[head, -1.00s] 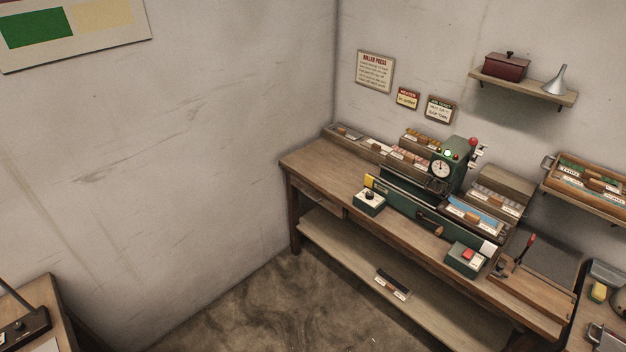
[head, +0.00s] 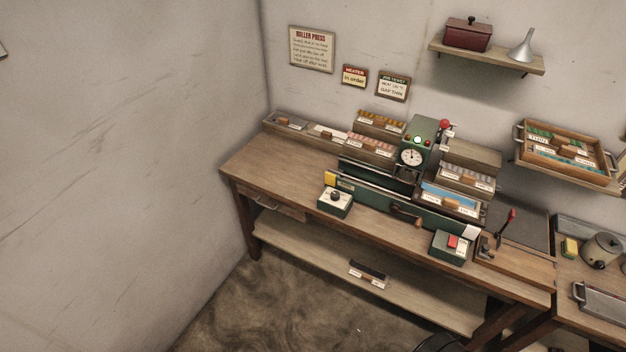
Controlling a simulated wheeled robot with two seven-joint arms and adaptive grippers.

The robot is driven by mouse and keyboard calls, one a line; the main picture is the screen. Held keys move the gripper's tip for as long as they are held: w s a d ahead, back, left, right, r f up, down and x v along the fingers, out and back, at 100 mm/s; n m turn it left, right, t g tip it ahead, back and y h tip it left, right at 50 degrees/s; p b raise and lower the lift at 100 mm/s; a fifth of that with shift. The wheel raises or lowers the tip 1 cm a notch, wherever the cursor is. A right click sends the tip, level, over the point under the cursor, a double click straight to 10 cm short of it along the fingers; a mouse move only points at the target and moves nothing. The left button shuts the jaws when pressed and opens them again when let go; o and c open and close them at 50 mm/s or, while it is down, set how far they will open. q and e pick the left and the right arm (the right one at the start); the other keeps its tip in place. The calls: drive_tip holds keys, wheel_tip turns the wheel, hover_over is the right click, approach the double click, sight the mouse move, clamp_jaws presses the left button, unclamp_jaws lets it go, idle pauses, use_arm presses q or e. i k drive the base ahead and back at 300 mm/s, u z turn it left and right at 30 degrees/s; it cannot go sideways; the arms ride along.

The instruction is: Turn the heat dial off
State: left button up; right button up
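A small green box with a pale top and a black knob, which looks like the heat dial (head: 335,197), sits near the front edge of the wooden bench (head: 265,165), left of the green roller press (head: 385,200). The knob's setting is too small to read. The press carries a round white gauge (head: 411,157) and a lit green lamp (head: 417,140). A heater sign (head: 354,76) on the wall reads "in order". Neither of my grippers shows in the head view.
A green box with a red button (head: 451,244) and a red-handled lever (head: 506,229) stand at the bench's right. Card trays (head: 372,143) line the back. A lower shelf (head: 320,258) runs under the bench. The floor (head: 270,310) in front looks mostly clear.

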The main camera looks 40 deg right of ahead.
sight(335, 196)
drive_tip(key=z, duration=0.25)
drive_tip(key=i, duration=1.2)
drive_tip(key=z, duration=0.55)
